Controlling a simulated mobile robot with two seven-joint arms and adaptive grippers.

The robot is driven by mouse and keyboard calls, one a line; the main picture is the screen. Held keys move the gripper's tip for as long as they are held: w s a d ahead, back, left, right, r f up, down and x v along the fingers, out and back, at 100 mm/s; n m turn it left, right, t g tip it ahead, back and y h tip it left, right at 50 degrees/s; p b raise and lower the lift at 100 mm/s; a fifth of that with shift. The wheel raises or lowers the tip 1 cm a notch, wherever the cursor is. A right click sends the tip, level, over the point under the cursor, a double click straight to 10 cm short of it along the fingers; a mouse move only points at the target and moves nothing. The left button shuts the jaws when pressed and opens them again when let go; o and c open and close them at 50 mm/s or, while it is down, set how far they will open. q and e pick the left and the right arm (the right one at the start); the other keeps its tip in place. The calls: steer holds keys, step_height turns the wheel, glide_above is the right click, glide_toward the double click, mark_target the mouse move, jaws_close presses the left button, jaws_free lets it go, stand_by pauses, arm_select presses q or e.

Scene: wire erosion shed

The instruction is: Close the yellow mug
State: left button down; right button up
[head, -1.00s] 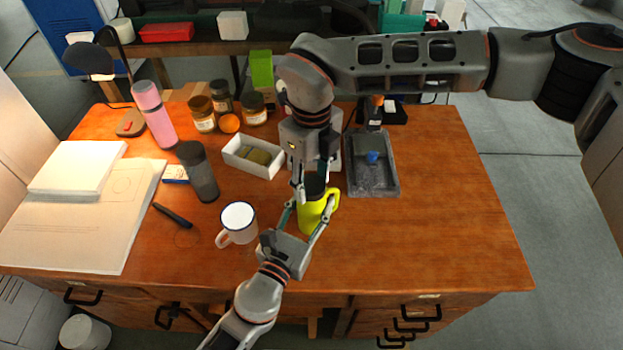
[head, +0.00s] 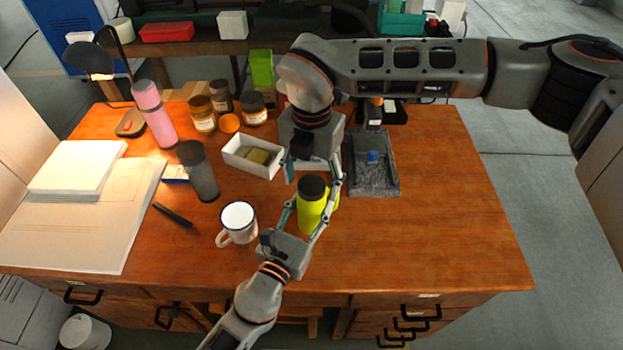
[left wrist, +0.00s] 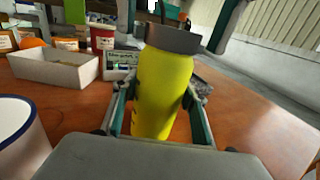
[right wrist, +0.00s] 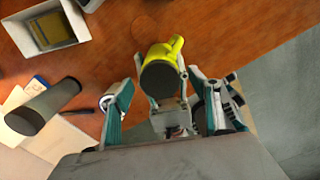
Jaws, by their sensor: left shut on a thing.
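The yellow mug (head: 309,217) stands upright near the middle of the wooden table, its handle to the right. A dark round lid (head: 313,187) sits on its top; it also shows on the mug in the left wrist view (left wrist: 172,38) and right wrist view (right wrist: 160,79). My left gripper (head: 311,212) is shut on the mug's body from the front, one finger on each side. My right gripper (head: 314,177) is above the mug and open, its fingers apart on either side of the lid with visible gaps.
A white enamel mug (head: 237,222) stands left of my left gripper. The table's right side (head: 450,220) is clear.

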step_height(320, 180, up, 12)
stand_by(0.7)
arm_select(q)
steer(key=c, duration=1.1)
jaws_free()
steer(key=v, duration=1.2)
steer(key=shift+a, duration=0.1)
